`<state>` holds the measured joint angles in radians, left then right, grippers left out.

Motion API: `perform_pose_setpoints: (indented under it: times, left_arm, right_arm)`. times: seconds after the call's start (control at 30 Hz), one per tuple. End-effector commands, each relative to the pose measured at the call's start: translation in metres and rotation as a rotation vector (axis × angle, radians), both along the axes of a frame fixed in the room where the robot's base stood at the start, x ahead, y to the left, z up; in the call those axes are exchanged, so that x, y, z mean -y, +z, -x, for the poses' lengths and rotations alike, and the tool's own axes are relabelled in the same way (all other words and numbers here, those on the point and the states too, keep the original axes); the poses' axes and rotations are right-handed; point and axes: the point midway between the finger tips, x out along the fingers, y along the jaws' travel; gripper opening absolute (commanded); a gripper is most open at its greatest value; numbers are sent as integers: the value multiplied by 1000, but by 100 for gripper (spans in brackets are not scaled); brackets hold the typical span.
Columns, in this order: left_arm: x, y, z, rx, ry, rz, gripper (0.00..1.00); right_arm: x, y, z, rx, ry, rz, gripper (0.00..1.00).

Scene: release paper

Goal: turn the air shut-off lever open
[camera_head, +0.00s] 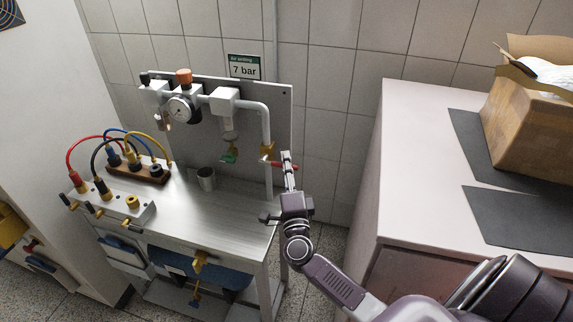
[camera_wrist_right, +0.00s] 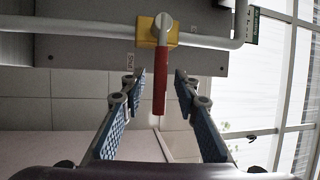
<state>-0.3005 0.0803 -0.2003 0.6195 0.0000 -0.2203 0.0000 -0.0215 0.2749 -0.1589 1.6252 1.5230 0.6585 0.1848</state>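The air shut-off lever is a red handle (camera_wrist_right: 160,82) on a yellow valve body (camera_wrist_right: 150,27) on the grey pipe. In the head view the red lever (camera_head: 276,164) is partly hidden by my gripper, and the yellow valve (camera_head: 267,150) sits on the vertical pipe. My right gripper (camera_head: 287,160) is at the lever, right of the pipe. In the right wrist view my right gripper (camera_wrist_right: 160,76) is open, with the lever between its two blue-padded fingers. Gaps show on both sides of the lever. My left gripper is in neither view.
A metal bench (camera_head: 225,205) carries the pipe panel with a pressure gauge (camera_head: 179,110), a cup (camera_head: 206,178) and a hose manifold (camera_head: 115,205). A "7 bar" sign (camera_head: 244,67) is behind.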

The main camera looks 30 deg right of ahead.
Motion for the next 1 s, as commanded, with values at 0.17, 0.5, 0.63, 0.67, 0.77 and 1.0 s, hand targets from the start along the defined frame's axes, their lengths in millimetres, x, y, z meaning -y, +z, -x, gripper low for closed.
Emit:
perform_pose_setpoints:
  times: [0.17, 0.5, 0.63, 0.67, 0.77, 1.0]
  left_arm:
    - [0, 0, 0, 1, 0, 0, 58]
    - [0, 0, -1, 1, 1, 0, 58]
    - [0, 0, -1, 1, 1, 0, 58]
    - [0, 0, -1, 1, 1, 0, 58]
    - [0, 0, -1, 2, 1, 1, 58]
    - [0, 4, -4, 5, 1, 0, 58]
  right_arm:
    - [0, 0, -1, -1, 1, 0, 29]
    - [0, 0, -1, -1, 1, 1, 0]
    - [0, -1, -1, -1, 1, 1, 0]
    - [0, -1, -1, -1, 1, 1, 0]
    - [0, -1, 0, -1, 1, 1, 0]
    - [0, 1, -6, -11, -1, 8, 0]
